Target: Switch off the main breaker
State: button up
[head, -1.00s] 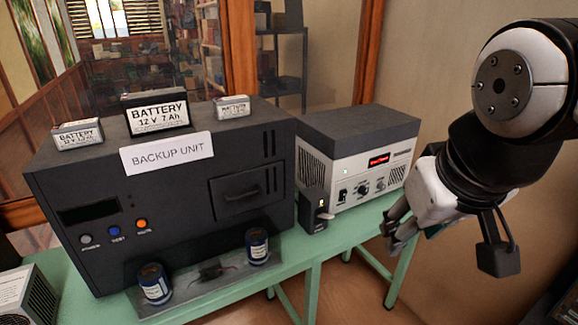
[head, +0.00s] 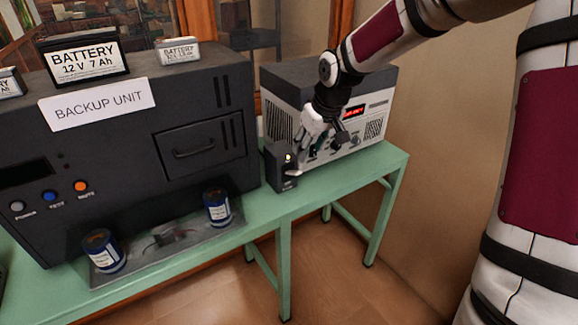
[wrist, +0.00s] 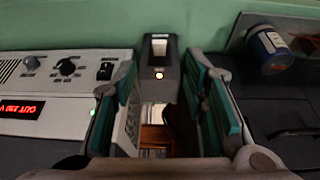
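The main breaker looks to be the small dark box (head: 280,172) standing on the green table between the backup unit and the grey power supply. My gripper (head: 307,146) is just above and beside the box's front. The gripper is open and holds nothing; contact cannot be told.
The backup unit (head: 130,140) with batteries on top stands close on the left. The power supply (head: 375,105), with knobs and a red display, stands close on the right. Blue cans (head: 217,207) stand on a tray at the front. The table's right end (head: 385,160) is clear.

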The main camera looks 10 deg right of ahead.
aim_at(298, 172)
jog(key=x, duration=0.5)
jog(key=b+x, duration=0.1)
jog(key=x, duration=0.4)
jog(key=b+x, duration=0.1)
jog(key=x, duration=0.3)
jog(key=shift+w+a+f, duration=0.1)
jog(key=shift+w+f, duration=0.15)
jog(key=shift+w, duration=0.25)
jog(key=shift+c, duration=0.2)
grip_shut()
